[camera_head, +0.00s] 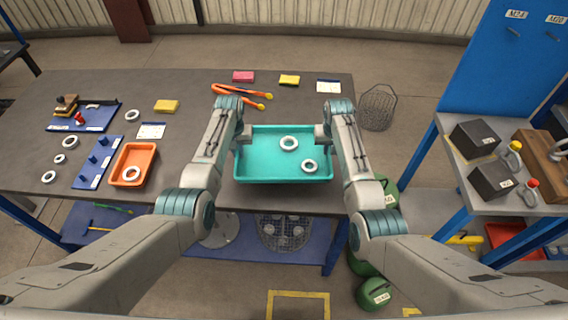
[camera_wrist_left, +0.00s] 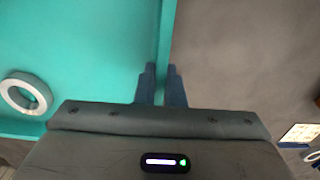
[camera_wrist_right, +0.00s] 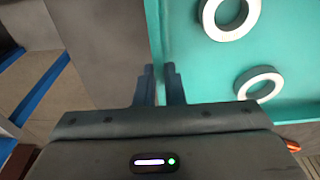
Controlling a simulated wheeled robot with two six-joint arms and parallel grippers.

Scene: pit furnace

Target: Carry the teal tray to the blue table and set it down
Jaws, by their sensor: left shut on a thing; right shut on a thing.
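The teal tray (camera_head: 262,168) is over the right part of the dark-topped table, near its front edge; I cannot tell whether it touches the tabletop. Two light rings (camera_head: 289,143) lie in it. My left gripper (camera_head: 242,138) is shut on the tray's left wall, and the left wrist view shows the fingers (camera_wrist_left: 160,84) astride its rim. My right gripper (camera_head: 324,134) is shut on the right wall, its fingers (camera_wrist_right: 160,84) also at the rim. A bench with blue legs and a blue back panel (camera_head: 500,62) stands at the right.
Orange-handled tongs (camera_head: 243,96) lie behind the tray. An orange tray (camera_head: 132,164) is at left.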

